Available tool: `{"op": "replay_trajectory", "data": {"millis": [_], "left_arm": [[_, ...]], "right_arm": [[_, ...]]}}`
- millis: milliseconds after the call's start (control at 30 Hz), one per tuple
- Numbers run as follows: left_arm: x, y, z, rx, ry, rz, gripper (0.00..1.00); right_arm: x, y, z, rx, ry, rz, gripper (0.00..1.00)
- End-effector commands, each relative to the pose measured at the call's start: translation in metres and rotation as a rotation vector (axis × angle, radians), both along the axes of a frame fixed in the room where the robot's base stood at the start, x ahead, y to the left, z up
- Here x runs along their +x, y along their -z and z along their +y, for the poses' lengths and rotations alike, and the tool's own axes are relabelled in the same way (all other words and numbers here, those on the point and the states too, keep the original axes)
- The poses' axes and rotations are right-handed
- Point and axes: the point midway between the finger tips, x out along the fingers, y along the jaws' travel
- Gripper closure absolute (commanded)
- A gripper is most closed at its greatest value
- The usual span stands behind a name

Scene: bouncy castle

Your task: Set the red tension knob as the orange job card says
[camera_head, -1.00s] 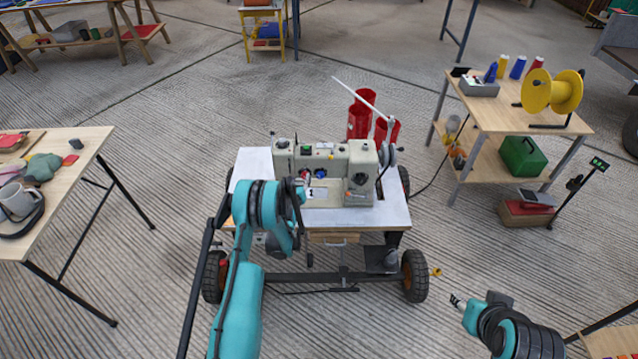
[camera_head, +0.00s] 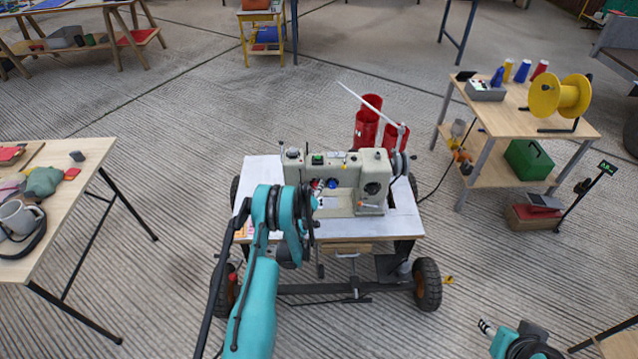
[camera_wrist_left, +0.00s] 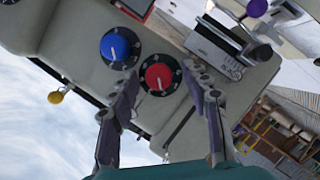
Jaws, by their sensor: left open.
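The red tension knob (camera_wrist_left: 158,76) has a white pointer line and a dark dial ring, and sits on the front of the cream sewing machine (camera_head: 345,172). In the left wrist view a blue knob (camera_wrist_left: 119,46) is just up and left of it. My left gripper (camera_wrist_left: 160,80) is open, with one finger on each side of the red knob; I cannot tell whether they touch it. In the head view my teal left arm partly covers the machine's left end. A small orange-edged card (camera_head: 243,231) lies at the cart's left edge; its writing is unreadable. My right gripper (camera_head: 486,327) is low at right.
The machine stands on a wheeled cart with a pale top (camera_head: 262,172). A left table (camera_head: 85,160) holds a mug and cloths. A right table (camera_head: 515,110) carries a yellow spool (camera_head: 560,96).

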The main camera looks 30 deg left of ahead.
Motion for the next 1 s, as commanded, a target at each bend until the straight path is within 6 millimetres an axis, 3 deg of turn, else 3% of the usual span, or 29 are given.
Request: {"op": "replay_trajectory", "data": {"millis": [267,433,1000], "left_arm": [[-0.0009,0.0008,0.0005,0.0,-0.001,0.0,0.55],[-0.0008,0.0008,0.0005,0.0,-0.001,0.0,1.0],[0.0,-0.0006,-0.0008,0.114,0.0,0.07,1.0]], "right_arm": [[-0.0003,0.0002,0.0,0.0,0.0,0.0,0.6],[-0.0003,0.0002,0.0,0.0,0.0,0.0,0.6],[-0.0002,0.0002,0.0,0.0,0.0,0.0,0.6]]}}
